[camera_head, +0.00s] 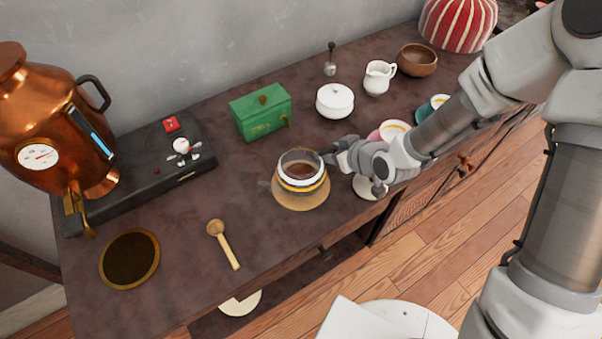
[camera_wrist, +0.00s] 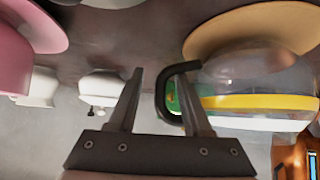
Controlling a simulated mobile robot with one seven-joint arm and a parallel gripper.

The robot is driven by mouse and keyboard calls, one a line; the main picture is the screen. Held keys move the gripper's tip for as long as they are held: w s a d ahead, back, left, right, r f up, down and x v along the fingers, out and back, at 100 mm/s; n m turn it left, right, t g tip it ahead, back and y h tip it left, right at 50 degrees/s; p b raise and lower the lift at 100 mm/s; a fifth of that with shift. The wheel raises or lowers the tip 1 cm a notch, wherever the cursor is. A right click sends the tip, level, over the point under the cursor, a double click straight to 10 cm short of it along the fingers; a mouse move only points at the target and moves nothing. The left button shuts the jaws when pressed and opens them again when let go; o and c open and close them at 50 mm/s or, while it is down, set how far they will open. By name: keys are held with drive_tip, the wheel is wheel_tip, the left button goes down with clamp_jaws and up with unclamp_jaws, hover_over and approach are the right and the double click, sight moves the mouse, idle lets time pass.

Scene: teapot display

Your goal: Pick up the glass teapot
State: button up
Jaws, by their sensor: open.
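The glass teapot (camera_head: 302,171) has a yellow and a white band and a black handle, and a brown content shows inside. It stands upright on a round tan mat (camera_head: 300,203). In the wrist view, which is upside down, the teapot (camera_wrist: 255,85) is at the right and its black handle (camera_wrist: 161,95) reaches toward the fingers. My gripper (camera_wrist: 163,73) is open. The outer bar of the handle appears between the two fingers, with the right finger seen across the handle's opening. Contact cannot be told. In the head view my gripper (camera_head: 330,155) is at the teapot's right.
A green box (camera_head: 261,111), a white lidded bowl (camera_head: 334,101) and a white pitcher (camera_head: 378,77) stand behind. A pink cup (camera_head: 392,131) is close to my arm. A wooden spoon (camera_head: 223,244) lies front left. A copper urn (camera_head: 50,125) stands far left.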

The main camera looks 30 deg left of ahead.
drive_tip(key=shift+w+a+f, duration=0.2)
drive_tip(key=shift+a+f, duration=0.2)
drive_tip(key=shift+f, duration=0.05)
clamp_jaws()
idle(1.1)
